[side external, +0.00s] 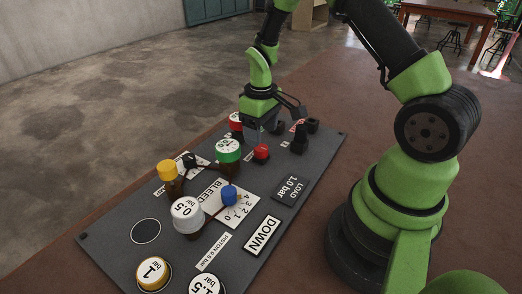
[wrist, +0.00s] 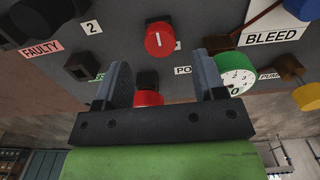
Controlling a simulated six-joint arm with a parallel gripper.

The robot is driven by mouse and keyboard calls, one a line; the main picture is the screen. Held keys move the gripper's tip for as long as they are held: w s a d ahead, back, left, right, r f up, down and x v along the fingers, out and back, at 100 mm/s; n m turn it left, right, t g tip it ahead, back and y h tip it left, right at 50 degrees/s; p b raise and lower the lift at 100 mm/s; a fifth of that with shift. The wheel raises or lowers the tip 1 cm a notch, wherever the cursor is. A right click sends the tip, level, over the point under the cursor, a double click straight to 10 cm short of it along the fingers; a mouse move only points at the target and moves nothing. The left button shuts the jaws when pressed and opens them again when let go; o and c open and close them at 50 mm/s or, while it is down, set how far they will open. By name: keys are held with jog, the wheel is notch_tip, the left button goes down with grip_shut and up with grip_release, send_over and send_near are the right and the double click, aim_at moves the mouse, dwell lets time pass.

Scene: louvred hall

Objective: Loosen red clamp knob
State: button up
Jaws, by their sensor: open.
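Two red knobs stand on the dark panel (side external: 120,240); I cannot read a clamp label by either. One red knob (side external: 236,121) is at the far edge beside my gripper, partly hidden by it; in the wrist view a red knob (wrist: 148,98) shows low between my fingers, partly hidden by the gripper body. The other red knob (side external: 261,151) stands nearer, right of the green gauge; a red knob with a white mark (wrist: 160,39) shows beyond the fingertips. My gripper (side external: 264,133) is open and empty above the panel, fingers (wrist: 163,75) apart. I see no contact with either knob.
A green-rimmed gauge (side external: 228,150) stands close to my gripper. A yellow knob (side external: 167,169), a white gauge (side external: 187,212) and a blue knob (side external: 229,193) stand on the panel. A black upright part (side external: 300,139) is to the right. Brown tabletop (side external: 310,220) lies beside the panel.

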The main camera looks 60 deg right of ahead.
aim_at(261, 149)
jog(key=shift+f, duration=2.95)
grip_shut()
